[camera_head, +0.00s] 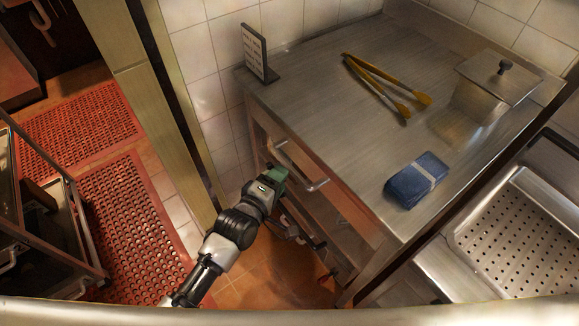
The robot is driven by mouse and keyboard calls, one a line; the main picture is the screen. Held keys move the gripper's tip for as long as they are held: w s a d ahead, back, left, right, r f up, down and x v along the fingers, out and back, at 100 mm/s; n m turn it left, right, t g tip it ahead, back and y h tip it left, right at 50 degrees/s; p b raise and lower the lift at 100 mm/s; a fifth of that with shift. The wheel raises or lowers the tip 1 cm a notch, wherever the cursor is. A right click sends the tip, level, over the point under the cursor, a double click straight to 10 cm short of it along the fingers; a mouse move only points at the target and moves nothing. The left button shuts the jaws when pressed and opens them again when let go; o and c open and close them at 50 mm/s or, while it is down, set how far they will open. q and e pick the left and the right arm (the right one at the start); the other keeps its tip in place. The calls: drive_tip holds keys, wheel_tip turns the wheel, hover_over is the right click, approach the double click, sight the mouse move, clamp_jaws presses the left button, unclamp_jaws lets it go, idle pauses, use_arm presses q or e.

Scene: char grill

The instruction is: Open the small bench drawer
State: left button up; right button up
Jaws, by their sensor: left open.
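The steel bench (330,90) stands right of centre, its front facing lower left. A small drawer front with a bar handle (318,185) is under the bench top. The drawer looks closed, though its edges are hard to make out in the shadow. My left arm rises from the bottom, with a green-capped wrist close to the bench front. My left gripper (291,230) is dark and partly hidden by the arm. It appears below the handle in the picture, apart from it, open and empty. My right gripper is out of view.
On the bench top are a small sign (257,54), tongs (382,84), a folded blue cloth (414,181) and a lidded steel container (487,92). A perforated tray (521,239) is at right. Red mats (125,215) cover the floor at left.

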sight(289, 166)
use_arm(q)
drive_tip(key=shift+x, duration=2.7)
drive_tip(key=shift+c, duration=0.4)
drive_tip(key=shift+f, duration=0.1)
clamp_jaws()
drive_tip(key=shift+s, duration=0.1)
